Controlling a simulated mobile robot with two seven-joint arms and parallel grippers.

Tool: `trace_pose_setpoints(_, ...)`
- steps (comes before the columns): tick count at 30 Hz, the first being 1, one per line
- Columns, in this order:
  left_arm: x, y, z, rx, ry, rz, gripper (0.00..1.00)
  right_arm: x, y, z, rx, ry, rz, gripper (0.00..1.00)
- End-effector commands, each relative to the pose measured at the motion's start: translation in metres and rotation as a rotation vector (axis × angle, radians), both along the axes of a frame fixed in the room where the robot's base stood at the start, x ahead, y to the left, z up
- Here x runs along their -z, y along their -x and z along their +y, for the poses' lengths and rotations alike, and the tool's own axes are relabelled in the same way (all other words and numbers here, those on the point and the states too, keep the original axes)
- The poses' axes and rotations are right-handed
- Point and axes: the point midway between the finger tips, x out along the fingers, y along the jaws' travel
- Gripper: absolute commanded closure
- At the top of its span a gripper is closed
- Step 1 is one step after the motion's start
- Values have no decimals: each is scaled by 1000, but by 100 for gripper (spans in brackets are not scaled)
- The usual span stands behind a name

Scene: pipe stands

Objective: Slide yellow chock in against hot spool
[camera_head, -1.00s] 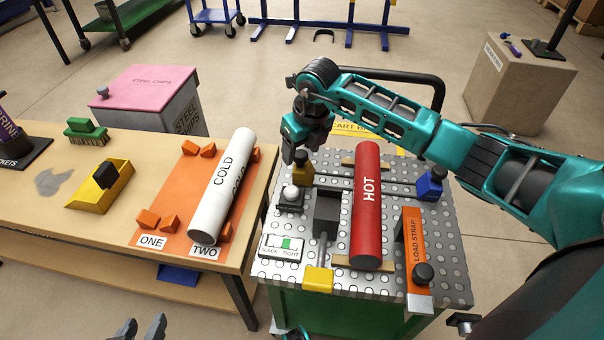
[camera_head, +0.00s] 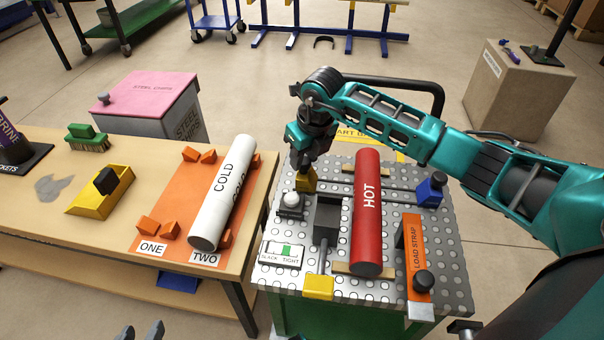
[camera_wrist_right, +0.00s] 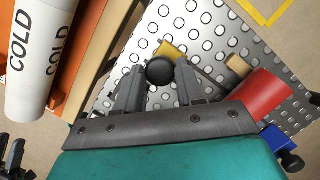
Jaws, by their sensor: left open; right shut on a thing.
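The red hot spool (camera_head: 367,212) lies lengthwise on the perforated metal cart top (camera_head: 450,255). The yellow chock (camera_head: 306,182) stands left of the spool's far half, with a visible gap between them. My right gripper (camera_head: 303,162) is above the chock and shut on its black knob. In the right wrist view the knob (camera_wrist_right: 160,72) sits between the two fingers, with part of the yellow block (camera_wrist_right: 172,48) beyond it. The spool's end (camera_wrist_right: 265,95) shows to the right there. My left gripper (camera_head: 141,331) is open and empty at the bottom edge, its fingers apart.
A blue chock (camera_head: 430,188) stands right of the spool. A white knob (camera_head: 291,199), a dark block with a yellow-ended handle (camera_head: 318,287) and a slack/tight gauge (camera_head: 281,254) lie to its left. The orange load strap (camera_head: 413,255) is right. The white cold spool (camera_head: 222,195) lies on the bench.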

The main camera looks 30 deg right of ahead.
Motion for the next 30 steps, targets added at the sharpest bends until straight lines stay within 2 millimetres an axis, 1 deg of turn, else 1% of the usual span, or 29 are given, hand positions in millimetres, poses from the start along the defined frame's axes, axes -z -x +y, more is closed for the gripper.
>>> trace_pose_setpoints(1, -2, 0, 0, 1, -1, 1, 57, 0, 4, -5, 3, 4, 4, 73)
trace_pose_setpoints(3, -4, 0, 0, 1, -1, 0, 57, 0, 7, -10, 3, 5, 4, 73)
trace_pose_setpoints(18, -14, 0, 0, 1, 1, -3, 57, 1, 28, -37, 3, 6, 6, 73)
trace_pose_setpoints(23, -16, 0, -1, 2, 2, -6, 57, 1, 31, -41, 3, 5, 6, 73)
trace_pose_setpoints(30, -15, 0, -1, 2, 2, -6, 57, 1, 31, -41, 3, 5, 6, 73)
